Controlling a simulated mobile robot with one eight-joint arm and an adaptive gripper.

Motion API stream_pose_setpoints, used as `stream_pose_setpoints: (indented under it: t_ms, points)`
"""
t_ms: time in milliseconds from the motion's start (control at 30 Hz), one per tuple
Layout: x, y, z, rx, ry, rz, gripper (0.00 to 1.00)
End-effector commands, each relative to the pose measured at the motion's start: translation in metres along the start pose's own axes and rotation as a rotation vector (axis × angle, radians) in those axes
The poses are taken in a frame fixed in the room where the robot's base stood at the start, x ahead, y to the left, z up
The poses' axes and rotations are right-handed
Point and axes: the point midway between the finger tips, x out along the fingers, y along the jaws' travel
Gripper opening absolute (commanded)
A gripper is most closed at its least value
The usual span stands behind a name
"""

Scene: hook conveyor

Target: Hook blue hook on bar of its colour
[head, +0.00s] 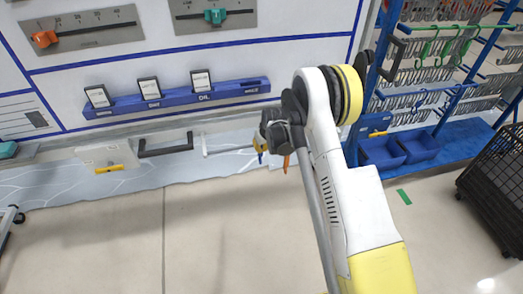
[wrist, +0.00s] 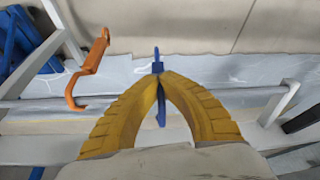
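The blue hook (wrist: 157,66) is pinched between the two yellow fingertips of my gripper (wrist: 161,78) in the wrist view. One end of it sticks out past the tips and the other shows in the gap between the fingers. In the head view the blue hook (head: 260,158) is small, just below my gripper (head: 261,146). A pale bar (wrist: 255,97) runs across behind the fingers; I cannot tell whether the hook touches it. The bar also shows in the head view (head: 228,150). No blue bar is clearly identifiable.
An orange hook (wrist: 88,72) hangs to the left in the wrist view, and also shows in the head view (head: 286,164). A dark handle (head: 165,151) and a panel with a yellow handle (head: 109,169) stand left. Blue racks with bins (head: 382,153) stand right.

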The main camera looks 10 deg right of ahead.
Motion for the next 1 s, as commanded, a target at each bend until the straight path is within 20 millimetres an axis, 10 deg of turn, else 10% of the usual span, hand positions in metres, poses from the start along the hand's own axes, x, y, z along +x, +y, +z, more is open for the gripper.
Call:
stream_pose_setpoints:
  t_ms: [1000]
  points:
    - [-0.031, -0.014, 0.072, 0.000, 0.000, 0.000, 0.00]
